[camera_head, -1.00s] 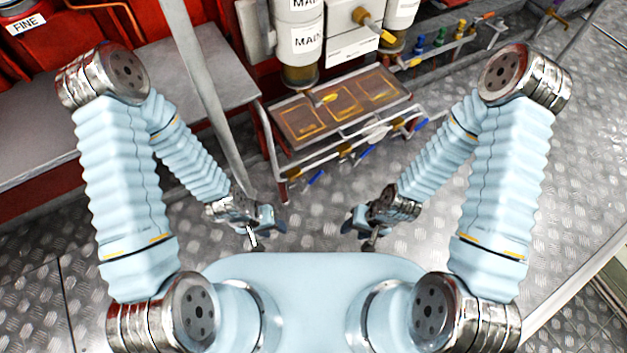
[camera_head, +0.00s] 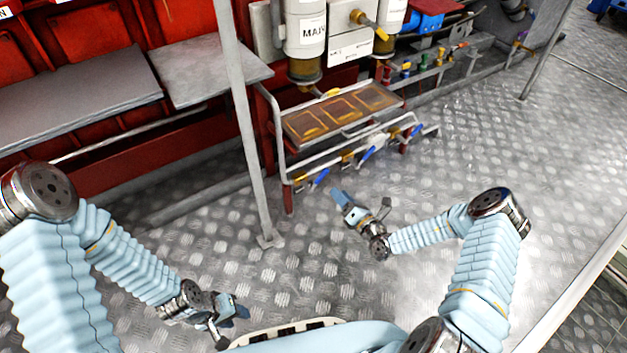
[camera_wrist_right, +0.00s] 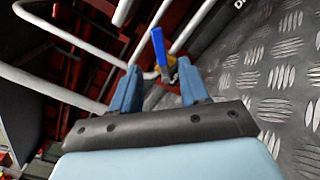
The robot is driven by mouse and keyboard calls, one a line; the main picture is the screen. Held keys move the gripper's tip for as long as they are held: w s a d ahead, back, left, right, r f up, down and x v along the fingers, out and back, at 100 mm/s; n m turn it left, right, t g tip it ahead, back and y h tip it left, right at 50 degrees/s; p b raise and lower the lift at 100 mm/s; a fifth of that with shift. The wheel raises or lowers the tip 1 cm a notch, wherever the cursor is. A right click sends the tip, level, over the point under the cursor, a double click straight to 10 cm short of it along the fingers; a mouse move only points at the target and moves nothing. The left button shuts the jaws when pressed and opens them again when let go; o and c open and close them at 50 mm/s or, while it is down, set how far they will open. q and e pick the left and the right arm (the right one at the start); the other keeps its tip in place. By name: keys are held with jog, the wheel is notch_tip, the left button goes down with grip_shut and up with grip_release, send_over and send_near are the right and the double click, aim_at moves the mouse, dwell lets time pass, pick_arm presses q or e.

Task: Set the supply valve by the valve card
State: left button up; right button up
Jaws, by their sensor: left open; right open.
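Several small valves with blue levers sit along the low pipe under the filter tray; one blue lever (camera_head: 320,178) is at the left end, another (camera_head: 373,145) further right. I cannot tell which is the supply valve. In the right wrist view a blue lever (camera_wrist_right: 160,48) on a brass body stands beyond and between my right fingers, apart from them. My right gripper (camera_head: 362,201) is open and empty, in front of and below the pipe. My left gripper (camera_head: 230,327) is open and empty, low near my body. No card is readable as the valve card.
A tray with amber panels (camera_head: 340,112) sits in a pipe frame above the valves. White canisters (camera_head: 305,30) and a white box (camera_head: 350,48) with a brass valve hang above. A grey post (camera_head: 245,130) stands left of the frame. The tread-plate floor to the right is clear.

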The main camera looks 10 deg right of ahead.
aim_at(324, 176)
jog(key=b+x, duration=0.2)
jog(key=x, duration=1)
jog(key=shift+w+a+b, duration=0.15)
jog(key=shift+w+b, duration=0.05)
jog(key=shift+b, duration=0.1)
jog(key=shift+c, duration=0.3)
grip_shut()
